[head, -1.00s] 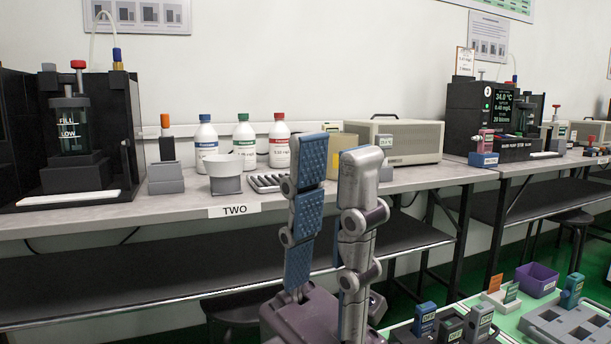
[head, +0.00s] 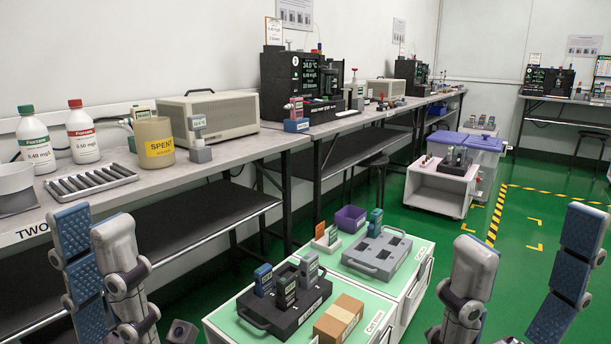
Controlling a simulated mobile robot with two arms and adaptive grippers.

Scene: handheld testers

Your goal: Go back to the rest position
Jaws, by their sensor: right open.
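My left gripper (head: 93,225) stands upright at the lower left of the head view, in front of the bench labelled TWO (head: 170,192). Its two blue-padded fingers are a little apart, with nothing visible between them. My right gripper (head: 533,232) stands upright at the lower right, over the green floor (head: 408,260). Its fingers are wide apart and empty. Both grippers are seen clear of the things around them. The lower parts of both arms are cut off by the frame.
A low white cart (head: 215,328) with a green top stands between my grippers. It carries a dark tester holder (head: 302,318), a cardboard box (head: 338,318), a grey tray (head: 366,268) and a purple bin (head: 350,217). Open floor lies to the right, with yellow-black tape (head: 497,215).

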